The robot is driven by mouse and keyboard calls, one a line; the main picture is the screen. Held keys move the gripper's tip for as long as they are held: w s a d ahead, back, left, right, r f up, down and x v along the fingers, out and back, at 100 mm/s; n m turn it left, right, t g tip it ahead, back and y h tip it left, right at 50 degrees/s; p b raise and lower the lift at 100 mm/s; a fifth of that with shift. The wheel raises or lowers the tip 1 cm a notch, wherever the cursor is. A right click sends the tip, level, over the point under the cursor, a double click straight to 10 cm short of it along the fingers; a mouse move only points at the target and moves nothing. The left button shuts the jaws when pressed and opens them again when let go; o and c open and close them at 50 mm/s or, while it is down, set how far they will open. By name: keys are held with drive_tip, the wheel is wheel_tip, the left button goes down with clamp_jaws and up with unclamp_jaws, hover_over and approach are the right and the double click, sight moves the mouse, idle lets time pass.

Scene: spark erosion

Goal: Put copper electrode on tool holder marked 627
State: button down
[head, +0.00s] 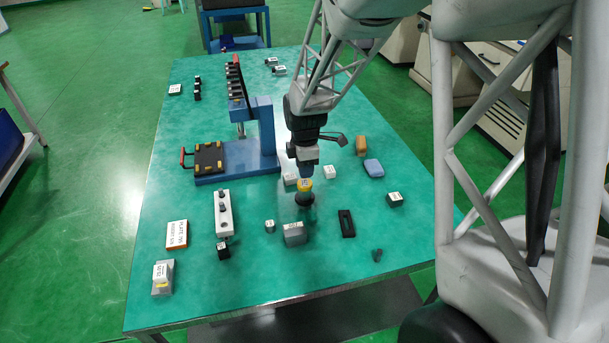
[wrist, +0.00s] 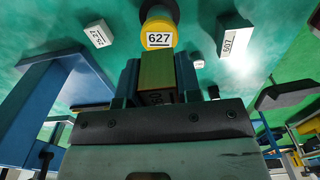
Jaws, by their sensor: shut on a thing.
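The tool holder marked 627 (wrist: 158,36) has a yellow band with a white label and a black base. In the head view the holder (head: 304,187) stands upright on the green table, directly below my gripper (head: 305,172). In the wrist view my gripper (wrist: 157,82) is shut on an olive-brown block (wrist: 156,70), which looks like the copper electrode. The block's far end appears right at the yellow band. I cannot tell whether they touch. In the head view the block is mostly hidden by the gripper.
White labelled blocks, one marked 607 (wrist: 235,41), stand close around the holder. A grey block (head: 294,234) and a black slotted plate (head: 346,224) lie in front. A blue press-like stand (head: 265,135) rises to the left. The table's front right is mostly clear.

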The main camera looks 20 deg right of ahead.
sight(305, 182)
idle(0.3)
drive_tip(key=shift+f, duration=1.75)
drive_tip(key=shift+f, duration=0.15)
drive_tip(key=c, duration=0.8)
unclamp_jaws()
wheel_tip(305, 182, up, 12)
drive_tip(key=shift+r, duration=0.15)
